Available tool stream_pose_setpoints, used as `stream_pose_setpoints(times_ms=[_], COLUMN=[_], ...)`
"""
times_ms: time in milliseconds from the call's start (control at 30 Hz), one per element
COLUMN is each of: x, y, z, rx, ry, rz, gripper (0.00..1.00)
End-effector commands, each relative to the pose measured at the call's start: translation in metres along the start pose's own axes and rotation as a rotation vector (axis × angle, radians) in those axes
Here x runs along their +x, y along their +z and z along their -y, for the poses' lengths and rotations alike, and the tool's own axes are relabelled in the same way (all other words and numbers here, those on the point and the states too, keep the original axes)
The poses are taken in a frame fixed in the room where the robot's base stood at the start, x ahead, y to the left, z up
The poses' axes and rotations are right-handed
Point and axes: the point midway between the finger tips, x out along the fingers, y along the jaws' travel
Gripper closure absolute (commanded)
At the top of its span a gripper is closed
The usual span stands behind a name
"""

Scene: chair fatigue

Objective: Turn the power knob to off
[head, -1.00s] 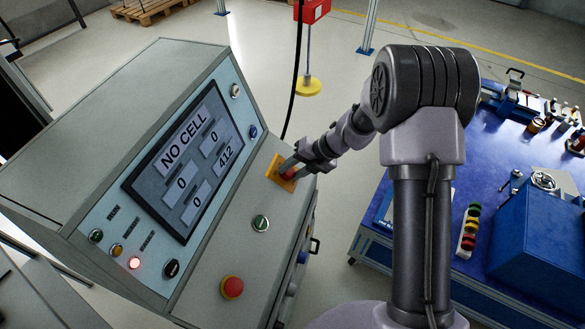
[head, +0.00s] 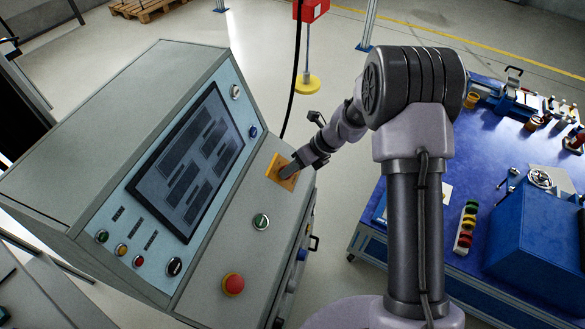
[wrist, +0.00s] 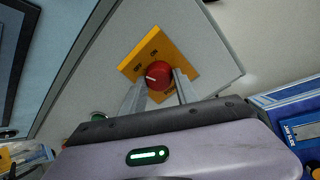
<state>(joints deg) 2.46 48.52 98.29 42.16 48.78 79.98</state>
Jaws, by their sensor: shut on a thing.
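The power knob (wrist: 159,75) is a round red knob with a white pointer line, on a yellow square plate (wrist: 151,48). In the wrist view its pointer line lies toward the left. My gripper (wrist: 160,87) is shut on the knob, one finger on each side. In the head view my gripper (head: 289,170) reaches the yellow plate (head: 273,165) from the right and hides the knob. The console screen (head: 185,163) is dark, with only faint grey blocks.
A red mushroom button (head: 232,285) and a green button (head: 261,221) sit on the console's sloped panel. Small buttons and lamps line the screen's lower edge. A blue workbench (head: 465,170) stands to the right, behind my arm.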

Motion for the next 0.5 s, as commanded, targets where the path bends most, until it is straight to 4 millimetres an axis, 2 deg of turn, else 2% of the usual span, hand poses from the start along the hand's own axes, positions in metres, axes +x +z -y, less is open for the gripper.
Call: stream_pose_setpoints(times_ms=[500], x=[0.0001], y=[-0.0001], z=[0.0001], rx=[-0.088], ry=[-0.004], rz=[-0.009], gripper=[1.0])
